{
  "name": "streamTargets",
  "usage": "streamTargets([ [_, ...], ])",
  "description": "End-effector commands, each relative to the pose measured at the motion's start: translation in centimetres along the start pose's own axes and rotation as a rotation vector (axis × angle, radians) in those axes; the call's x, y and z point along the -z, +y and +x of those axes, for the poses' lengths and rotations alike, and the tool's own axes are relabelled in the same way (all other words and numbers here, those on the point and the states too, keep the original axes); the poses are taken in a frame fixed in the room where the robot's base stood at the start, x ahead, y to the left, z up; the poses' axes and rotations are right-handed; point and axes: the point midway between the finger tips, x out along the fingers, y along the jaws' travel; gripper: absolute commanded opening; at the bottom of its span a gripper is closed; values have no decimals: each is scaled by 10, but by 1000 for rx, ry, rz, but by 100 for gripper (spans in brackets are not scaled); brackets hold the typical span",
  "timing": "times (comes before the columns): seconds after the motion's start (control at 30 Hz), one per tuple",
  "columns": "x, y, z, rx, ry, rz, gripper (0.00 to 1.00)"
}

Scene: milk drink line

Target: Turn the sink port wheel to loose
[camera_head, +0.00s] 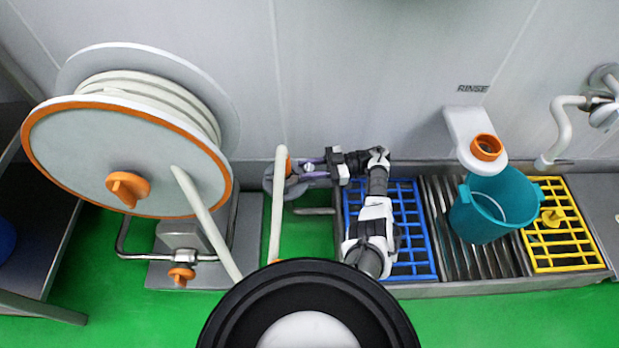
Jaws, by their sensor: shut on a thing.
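My gripper (283,177) reaches left from my arm. It is shut around the upper part of an upright white hose (276,225), close to a small orange part (288,165) there. The fingers hide part of the grip. The port under the RINSE sign is a white wall bracket (466,128) with an orange ring wheel (487,147). It is well to the right of my gripper, and nothing of mine touches it. Whether this ring is tight or loose cannot be told. No other wheel is clearly marked as the sink port's.
A large hose reel (130,150) with an orange knob (127,188) stands left. A blue grate (410,215) lies behind my arm. A white tap (562,130) is far right.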

Motion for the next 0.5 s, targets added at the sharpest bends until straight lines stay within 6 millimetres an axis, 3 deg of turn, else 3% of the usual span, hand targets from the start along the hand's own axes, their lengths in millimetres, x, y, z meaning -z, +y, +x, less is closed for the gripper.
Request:
streamTargets([
  [0.03,-9,1,0,34,-4,-2,7],
  [0.5,-9,0,0,269,-3,-1,7],
])
